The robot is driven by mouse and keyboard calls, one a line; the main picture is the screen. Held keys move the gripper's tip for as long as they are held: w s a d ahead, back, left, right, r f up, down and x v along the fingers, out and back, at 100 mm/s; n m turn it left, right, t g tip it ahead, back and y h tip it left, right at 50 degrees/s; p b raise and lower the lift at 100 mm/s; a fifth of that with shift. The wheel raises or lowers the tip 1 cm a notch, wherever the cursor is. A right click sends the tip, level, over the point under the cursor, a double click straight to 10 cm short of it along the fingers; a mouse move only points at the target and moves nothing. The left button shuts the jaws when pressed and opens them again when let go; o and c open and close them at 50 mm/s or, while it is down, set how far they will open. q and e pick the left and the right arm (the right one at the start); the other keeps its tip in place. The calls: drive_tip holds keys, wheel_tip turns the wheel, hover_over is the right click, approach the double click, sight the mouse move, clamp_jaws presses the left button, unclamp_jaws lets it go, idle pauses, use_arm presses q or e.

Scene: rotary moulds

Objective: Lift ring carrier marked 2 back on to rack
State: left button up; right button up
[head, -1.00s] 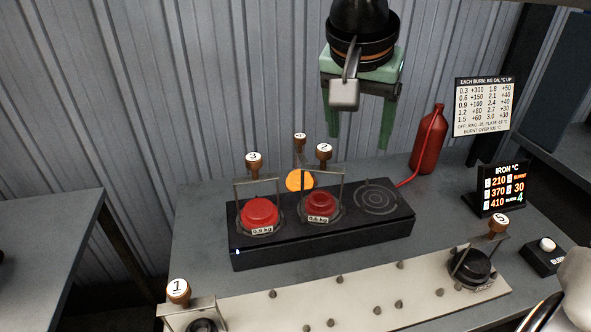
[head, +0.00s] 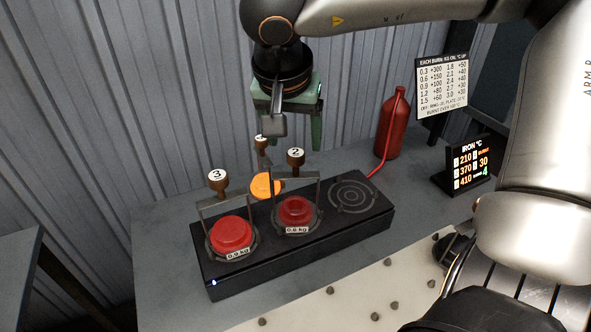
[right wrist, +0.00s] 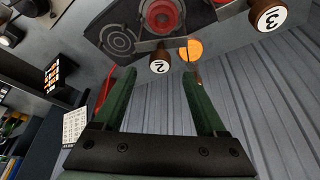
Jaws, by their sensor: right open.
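The ring carrier marked 2 (head: 297,158) stands upright on the dark iron block (head: 300,257), its brown knob on a wire frame around a red weight tagged 0.6 kg. My right gripper (head: 290,138), with green fingers, is open and empty behind and above this knob in the head view. In the right wrist view the 2 knob (right wrist: 159,65) appears between the two open fingertips (right wrist: 159,75), with no contact visible. My left gripper is not in view.
Carrier 3 (head: 218,180) with a red 0.9 kg weight stands left of carrier 2. The knob marked 4 is partly hidden behind my gripper; a glowing orange disc (head: 266,185) is below it. A ringed plate (head: 352,195) is bare. A red bottle (head: 393,125) stands behind right.

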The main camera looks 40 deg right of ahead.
sight(295, 152)
drive_tip(key=x, duration=0.5)
drive_tip(key=shift+s+a+f, duration=0.1)
drive_tip(key=shift+f, duration=0.05)
drive_tip(key=shift+c, duration=0.3)
clamp_jaws()
idle(0.9)
